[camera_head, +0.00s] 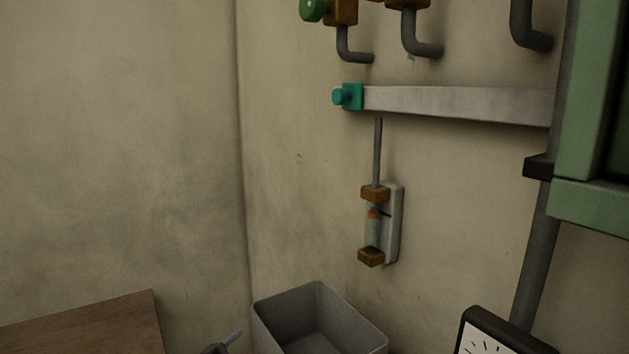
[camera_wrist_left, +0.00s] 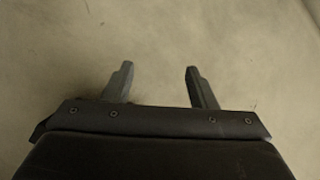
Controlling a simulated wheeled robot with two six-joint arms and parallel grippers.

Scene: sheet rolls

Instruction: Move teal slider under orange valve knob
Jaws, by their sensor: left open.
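The teal slider (camera_head: 349,96) sits at the left end of a pale grey horizontal rail (camera_head: 460,103) on the wall, with a round teal knob on its left side. A green valve knob (camera_head: 313,9) is above and left of it. A small orange-red sliver (camera_head: 376,1) at the top edge may be part of the orange valve knob; the rest is cut off. My left gripper (camera_wrist_left: 158,68) is open and empty in the left wrist view, facing bare wall. A grey gripper tip (camera_head: 231,340) shows at the bottom edge of the head view, well below the slider. My right gripper is not identifiable.
Bent grey pipes (camera_head: 424,45) hang above the rail. A brass-ended sight gauge (camera_head: 373,228) is below it. A grey bin (camera_head: 315,310), a wooden top (camera_head: 85,325) and a dial gauge (camera_head: 490,340) are low. A green cabinet (camera_head: 590,207) stands right. The wall left of the slider is clear.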

